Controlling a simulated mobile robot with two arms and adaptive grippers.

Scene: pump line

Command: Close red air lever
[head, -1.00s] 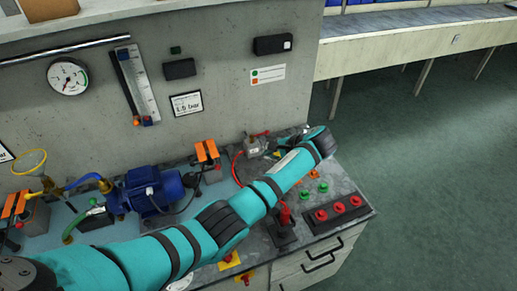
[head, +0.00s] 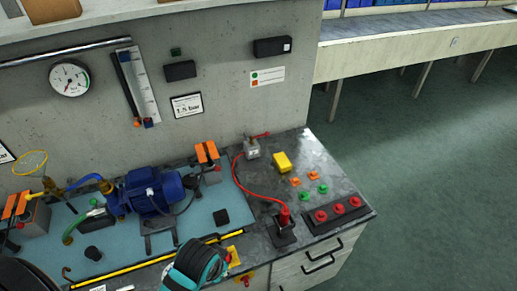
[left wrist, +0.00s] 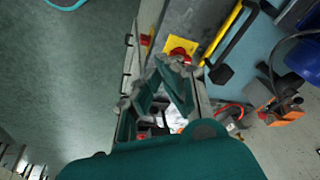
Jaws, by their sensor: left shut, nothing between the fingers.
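A small grey valve (head: 252,149) with a thin red lever (head: 262,135) stands at the back of the bench in the head view. The lever points to the right, roughly level. A red hose (head: 262,193) runs from the valve to a black holder with a red upright part (head: 284,216). My left gripper (head: 212,264) is low at the bench's front edge, well away from the lever. In the left wrist view the left gripper (left wrist: 172,68) is shut and empty, near a red button on a yellow plate (left wrist: 180,48). My right gripper is not in view.
A blue motor (head: 150,190) and orange-topped blocks (head: 206,151) stand on the left. A yellow bar (head: 175,255) runs along the front.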

